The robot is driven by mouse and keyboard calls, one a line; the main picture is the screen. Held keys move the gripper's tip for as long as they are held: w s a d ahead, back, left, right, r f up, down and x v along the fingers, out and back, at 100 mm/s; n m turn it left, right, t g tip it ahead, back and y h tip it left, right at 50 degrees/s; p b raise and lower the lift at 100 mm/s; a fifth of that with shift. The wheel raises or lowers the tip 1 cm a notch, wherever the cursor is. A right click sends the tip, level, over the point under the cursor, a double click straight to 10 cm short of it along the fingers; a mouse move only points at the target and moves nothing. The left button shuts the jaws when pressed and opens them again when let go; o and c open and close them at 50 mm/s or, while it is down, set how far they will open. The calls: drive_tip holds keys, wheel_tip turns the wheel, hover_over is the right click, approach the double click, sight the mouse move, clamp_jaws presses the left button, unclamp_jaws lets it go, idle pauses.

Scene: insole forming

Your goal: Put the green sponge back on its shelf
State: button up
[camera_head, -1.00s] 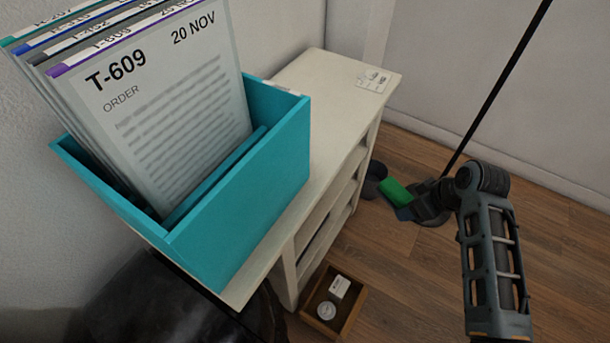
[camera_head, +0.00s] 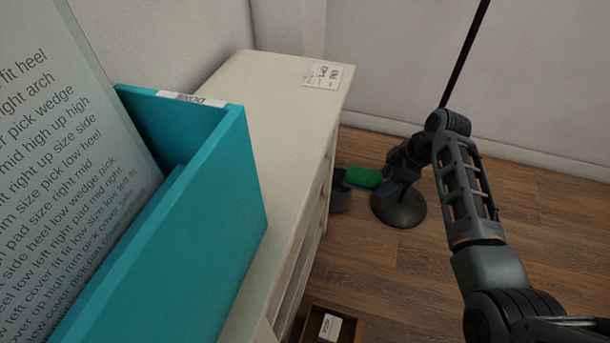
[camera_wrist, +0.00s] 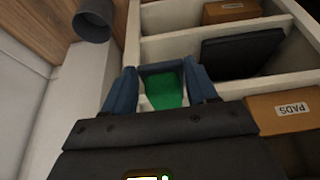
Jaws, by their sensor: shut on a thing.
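The green sponge (camera_head: 362,177) is held out in front of my gripper (camera_head: 384,186), beside the cream shelf unit (camera_head: 290,90) in the head view. In the wrist view the sponge (camera_wrist: 165,90) sits between the blue fingers of my gripper (camera_wrist: 160,78), which is shut on it. The open compartments of the shelf unit (camera_wrist: 190,45) lie beyond and to the right in that view.
A grey cup (camera_head: 340,192) is near the sponge. It also shows in the wrist view (camera_wrist: 93,22). A box marked PADS (camera_wrist: 285,115), a black flat item (camera_wrist: 240,55) and a brown box (camera_wrist: 232,11) fill compartments. A teal file box (camera_head: 230,180) stands on top.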

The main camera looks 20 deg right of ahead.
drive_tip(key=b, duration=0.2)
hover_over(323, 178)
drive_tip(key=s+d, duration=0.2)
drive_tip(key=d, duration=0.1)
drive_tip(key=w+a, duration=0.2)
drive_tip(key=a, duration=0.1)
drive_tip(key=shift+w+a+b, duration=0.15)
drive_tip(key=shift+a+b, duration=0.05)
drive_tip(key=shift+b, duration=0.15)
drive_tip(key=shift+d+f, duration=0.15)
drive_tip(key=shift+f, duration=0.6)
drive_tip(key=o, duration=0.5)
drive_tip(key=shift+f+b, duration=0.2)
drive_tip(key=shift+b, duration=0.1)
drive_tip(key=o, duration=0.4)
drive_tip(key=shift+o, duration=0.2)
drive_tip(key=shift+r, duration=0.1)
drive_tip(key=p+v, duration=0.3)
drive_tip(key=v, duration=0.9)
drive_tip(key=shift+r+p, duration=0.15)
drive_tip(key=shift+p, duration=0.15)
